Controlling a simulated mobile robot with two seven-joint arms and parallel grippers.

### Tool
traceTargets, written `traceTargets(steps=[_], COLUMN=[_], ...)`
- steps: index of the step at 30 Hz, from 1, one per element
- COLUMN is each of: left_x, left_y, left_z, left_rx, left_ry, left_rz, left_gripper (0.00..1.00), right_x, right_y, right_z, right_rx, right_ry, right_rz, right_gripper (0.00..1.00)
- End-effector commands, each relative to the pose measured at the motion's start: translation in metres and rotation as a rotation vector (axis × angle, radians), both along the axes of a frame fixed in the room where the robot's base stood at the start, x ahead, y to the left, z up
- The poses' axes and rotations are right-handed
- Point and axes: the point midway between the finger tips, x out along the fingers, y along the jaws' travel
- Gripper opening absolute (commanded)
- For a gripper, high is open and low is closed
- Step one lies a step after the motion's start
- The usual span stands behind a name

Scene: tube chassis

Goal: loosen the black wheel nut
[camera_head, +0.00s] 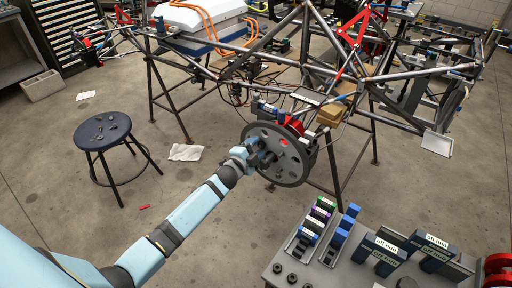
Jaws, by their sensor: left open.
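The wheel (290,170) is a grey disc with several round holes, mounted on the near corner of the tube chassis (350,68). My left gripper (262,157) is at the middle of the wheel's face, its arm reaching in from the lower left. The gripper is open, with its fingers around or close to the hub. The black wheel nut is hidden or too small to tell apart behind the gripper, so I cannot tell whether the fingers touch it. My right gripper is not in view.
A grey bench (333,275) at the lower right carries labelled blue, green and dark blocks and several black nuts (291,278). A dark round stool (104,131) with small parts stands at left. A red part (295,125) sits behind the wheel. Floor between stool and wheel is mostly clear.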

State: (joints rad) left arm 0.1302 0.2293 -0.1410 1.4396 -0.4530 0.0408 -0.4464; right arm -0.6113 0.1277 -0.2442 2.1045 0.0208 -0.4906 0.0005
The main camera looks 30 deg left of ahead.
Motion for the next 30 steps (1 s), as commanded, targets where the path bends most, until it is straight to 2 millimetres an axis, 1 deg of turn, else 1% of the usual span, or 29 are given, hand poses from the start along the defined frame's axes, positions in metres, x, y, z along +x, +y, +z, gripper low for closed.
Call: traceTargets(steps=[1, 17, 22, 27, 30], left_x=[-0.002, -0.003, -0.040, -0.080, -0.101], left_y=[-0.005, -0.011, -0.004, 0.004, 0.010], left_z=[-0.004, -0.005, -0.007, -0.005, -0.004], left_rx=[-0.002, -0.006, -0.007, -0.006, -0.004], left_ry=[0.005, 0.005, 0.009, 0.007, 0.006], left_rz=[-0.007, -0.014, -0.013, -0.010, -0.006], left_gripper=[0.56, 0.56, 0.56, 0.56, 0.56], right_x=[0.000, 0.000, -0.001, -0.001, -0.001], right_y=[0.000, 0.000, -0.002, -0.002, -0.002], right_z=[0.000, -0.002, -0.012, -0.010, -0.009], right_rx=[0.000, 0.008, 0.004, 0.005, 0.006], right_ry=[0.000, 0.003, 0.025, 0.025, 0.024], right_rz=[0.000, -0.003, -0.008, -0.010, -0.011], right_gripper=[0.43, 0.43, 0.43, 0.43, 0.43])
